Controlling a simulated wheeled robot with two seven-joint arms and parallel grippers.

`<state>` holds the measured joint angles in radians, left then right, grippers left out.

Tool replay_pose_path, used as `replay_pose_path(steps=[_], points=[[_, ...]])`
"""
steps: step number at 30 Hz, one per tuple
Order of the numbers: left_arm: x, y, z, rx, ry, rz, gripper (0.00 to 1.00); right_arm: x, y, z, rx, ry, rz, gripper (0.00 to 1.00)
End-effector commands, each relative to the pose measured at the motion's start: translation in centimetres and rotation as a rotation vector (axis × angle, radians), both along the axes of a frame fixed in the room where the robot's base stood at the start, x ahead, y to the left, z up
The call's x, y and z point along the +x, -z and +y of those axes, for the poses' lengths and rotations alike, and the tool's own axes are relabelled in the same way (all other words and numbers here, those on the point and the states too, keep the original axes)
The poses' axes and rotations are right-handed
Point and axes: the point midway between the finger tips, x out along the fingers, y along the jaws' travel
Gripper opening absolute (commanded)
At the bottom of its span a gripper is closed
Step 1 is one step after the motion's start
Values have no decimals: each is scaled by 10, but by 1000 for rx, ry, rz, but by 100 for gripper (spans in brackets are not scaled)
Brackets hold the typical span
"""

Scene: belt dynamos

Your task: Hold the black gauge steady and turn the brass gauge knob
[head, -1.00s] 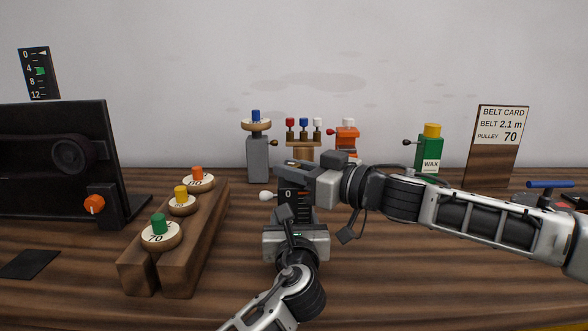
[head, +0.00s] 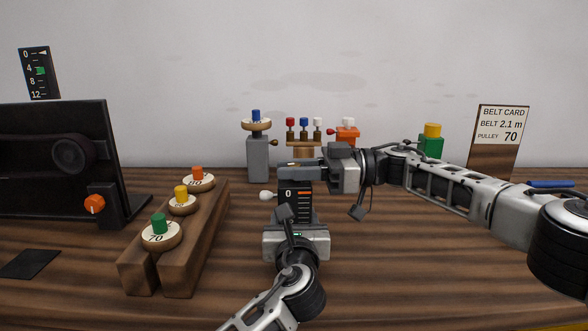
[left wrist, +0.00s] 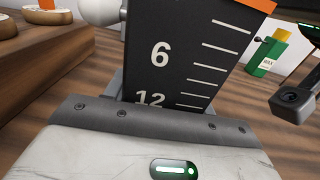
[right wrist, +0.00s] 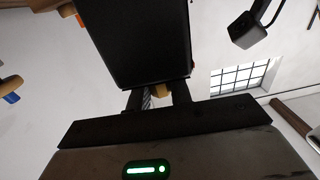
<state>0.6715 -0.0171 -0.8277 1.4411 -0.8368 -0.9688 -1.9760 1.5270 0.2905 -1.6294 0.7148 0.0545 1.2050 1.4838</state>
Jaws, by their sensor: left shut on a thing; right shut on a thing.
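The black gauge (head: 287,203) stands upright on the table in the middle of the head view, with a white knob at its left side. Its scale, with 6 and 12 readable, fills the left wrist view (left wrist: 185,50). My left gripper (head: 294,224) is shut on the gauge's lower part from the front. My right gripper (head: 288,170) is at the gauge's top, its arm coming from the right. In the right wrist view it is shut on the brass knob (right wrist: 162,90), mostly hidden between the fingers. The gauge's dark body also shows there (right wrist: 140,45).
A wooden rack (head: 198,230) with pulleys stands left, beside a black machine panel (head: 60,180). Behind are a grey post (head: 258,158), an orange bottle (head: 347,137) and a green wax bottle (head: 431,147). The belt card (head: 500,125) stands right. Front right table is clear.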

Motion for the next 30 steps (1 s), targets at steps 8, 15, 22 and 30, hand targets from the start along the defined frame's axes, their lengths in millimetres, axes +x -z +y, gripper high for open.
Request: replay_pose_path(steps=[8, 15, 22, 30], points=[[-1, 4, -1, 6, 3, 7, 14, 0, 0, 0, -1, -25, 2, 0], [-1, 4, -1, 6, 3, 7, 14, 0, 1, 0, -1, -26, 2, 0], [-1, 4, -1, 6, 2, 7, 14, 0, 1, 0, -1, -26, 2, 42], [-1, 5, -1, 5, 2, 8, 14, 0, 1, -5, 0, -25, 2, 42]])
